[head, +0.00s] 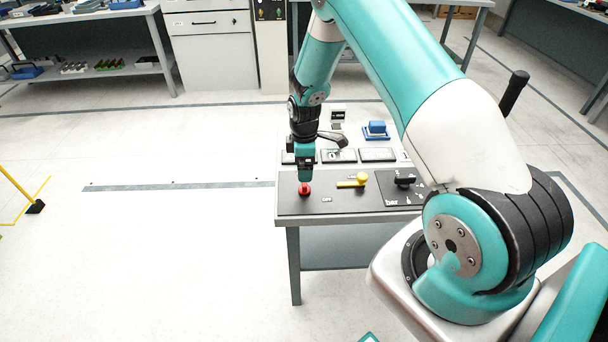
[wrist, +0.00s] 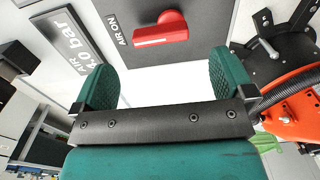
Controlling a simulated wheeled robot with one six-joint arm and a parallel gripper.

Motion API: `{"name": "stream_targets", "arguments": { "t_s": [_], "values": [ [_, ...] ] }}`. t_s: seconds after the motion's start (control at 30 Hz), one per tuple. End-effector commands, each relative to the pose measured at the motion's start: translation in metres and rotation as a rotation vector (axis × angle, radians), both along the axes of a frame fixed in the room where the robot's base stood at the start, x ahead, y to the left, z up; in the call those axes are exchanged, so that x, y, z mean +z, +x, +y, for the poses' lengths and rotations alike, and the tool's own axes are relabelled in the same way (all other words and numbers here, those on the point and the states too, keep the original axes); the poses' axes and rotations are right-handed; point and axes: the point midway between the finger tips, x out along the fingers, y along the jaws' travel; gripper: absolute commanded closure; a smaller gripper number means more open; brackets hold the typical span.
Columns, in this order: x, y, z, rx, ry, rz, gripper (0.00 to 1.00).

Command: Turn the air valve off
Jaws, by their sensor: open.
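The air valve's red handle (head: 304,188) sits at the left end of the dark panel on the small table. In the wrist view the red handle (wrist: 160,34) lies just beyond the fingertips, towards the top, beside a label (wrist: 116,31) reading "AIR ON". My gripper (head: 304,176) points down right above the handle. In the wrist view my gripper (wrist: 162,78) is open, its two green fingers spread wide with nothing between them. I cannot tell whether a fingertip touches the handle.
On the same panel are a yellow handle (head: 355,181) and a black knob (head: 404,180). A blue object (head: 376,130) stands behind. The wrist view shows a sign (wrist: 72,45) reading "AIR" and "bar", and an orange and black part (wrist: 292,100) at right.

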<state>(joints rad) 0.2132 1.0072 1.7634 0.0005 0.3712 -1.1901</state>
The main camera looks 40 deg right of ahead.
Motion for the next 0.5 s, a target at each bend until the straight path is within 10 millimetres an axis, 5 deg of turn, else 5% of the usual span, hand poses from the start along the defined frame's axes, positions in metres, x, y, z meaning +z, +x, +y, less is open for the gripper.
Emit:
{"name": "stream_targets", "arguments": {
  "t_s": [0.23,0.5],
  "values": [
    [-0.043,0.000,0.000,0.000,0.001,0.001,0.00],
    [-0.058,0.000,0.000,0.000,0.000,0.000,0.00]
  ]
}}
